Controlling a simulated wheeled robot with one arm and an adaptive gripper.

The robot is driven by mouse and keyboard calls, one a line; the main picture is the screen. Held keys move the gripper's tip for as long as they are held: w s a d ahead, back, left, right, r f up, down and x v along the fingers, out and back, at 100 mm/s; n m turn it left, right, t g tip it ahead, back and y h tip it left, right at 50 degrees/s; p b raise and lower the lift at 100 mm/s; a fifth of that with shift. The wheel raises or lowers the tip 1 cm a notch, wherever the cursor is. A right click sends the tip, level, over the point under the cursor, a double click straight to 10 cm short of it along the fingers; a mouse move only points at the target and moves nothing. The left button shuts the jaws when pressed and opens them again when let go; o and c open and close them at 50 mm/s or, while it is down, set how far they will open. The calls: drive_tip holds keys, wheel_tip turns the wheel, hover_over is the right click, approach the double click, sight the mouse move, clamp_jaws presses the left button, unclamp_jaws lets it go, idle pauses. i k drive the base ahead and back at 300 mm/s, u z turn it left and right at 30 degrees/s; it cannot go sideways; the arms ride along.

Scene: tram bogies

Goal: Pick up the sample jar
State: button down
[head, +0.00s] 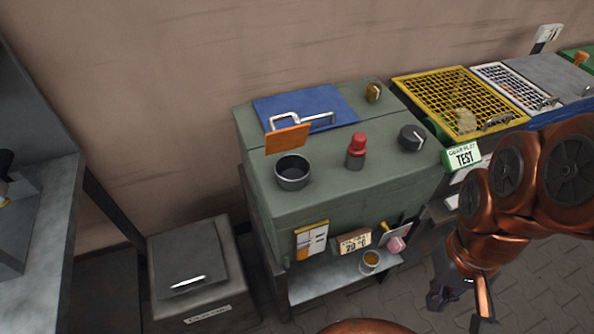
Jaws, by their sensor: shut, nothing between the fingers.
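A small round jar with amber contents (370,264), which looks like the sample jar, stands on the low grey shelf (330,284) at the front of the green cabinet. My gripper (438,300) is at the lower right, to the right of the jar and apart from it. It is shut and empty. My copper arm partly hides it, so its fingertips are hard to make out.
The green cabinet (345,205) carries a grey cup (292,172), a red-topped knob (357,150) and a blue lid (300,107). Tags and a pink item (397,244) are near the jar. A yellow-grid bin (460,100) stands right. A grey box (190,270) stands left.

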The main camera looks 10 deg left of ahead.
sight(370, 260)
drive_tip(key=u, duration=3.9)
drive_tip(key=k, duration=2.55)
drive_tip(key=u, duration=0.5)
